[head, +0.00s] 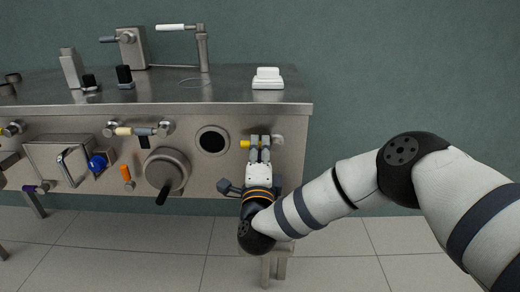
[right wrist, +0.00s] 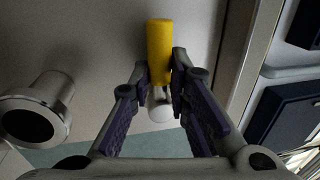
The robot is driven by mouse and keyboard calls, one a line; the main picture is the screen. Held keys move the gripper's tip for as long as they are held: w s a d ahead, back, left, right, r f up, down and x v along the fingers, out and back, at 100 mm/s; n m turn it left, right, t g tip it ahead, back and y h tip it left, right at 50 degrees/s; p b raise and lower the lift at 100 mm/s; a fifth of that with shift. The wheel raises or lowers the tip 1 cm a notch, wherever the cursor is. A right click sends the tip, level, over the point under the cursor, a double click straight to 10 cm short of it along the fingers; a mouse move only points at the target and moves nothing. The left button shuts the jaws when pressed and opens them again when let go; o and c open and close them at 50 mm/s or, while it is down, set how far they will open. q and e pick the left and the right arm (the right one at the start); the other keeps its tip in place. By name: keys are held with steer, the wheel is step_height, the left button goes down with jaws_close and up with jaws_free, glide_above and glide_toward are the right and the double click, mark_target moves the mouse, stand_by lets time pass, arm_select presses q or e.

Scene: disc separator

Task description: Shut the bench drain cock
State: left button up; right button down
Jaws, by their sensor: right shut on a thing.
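The drain cock has a yellow lever (head: 245,144) and a metal body (head: 278,139), at the right end of the bench front. The lever lies roughly level, with its yellow end to the left in the head view. My right gripper (head: 260,147) reaches it from below and hides its middle. In the right wrist view the yellow lever (right wrist: 160,45) stands between the fingertips of my right gripper (right wrist: 160,75), which is shut on it. A pale rounded end shows below the yellow part, between the fingers. My left gripper is not in view.
Left of the cock, the bench front (head: 230,181) carries a round dark port (head: 212,140), a round drum with a black handle (head: 166,170) and an orange-handled fitting (head: 127,175). A white block (head: 267,78) sits on the bench top. Right of the bench is open floor.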

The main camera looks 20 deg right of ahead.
steer(key=c, duration=1.5)
jaws_free()
steer(key=v, duration=1.2)
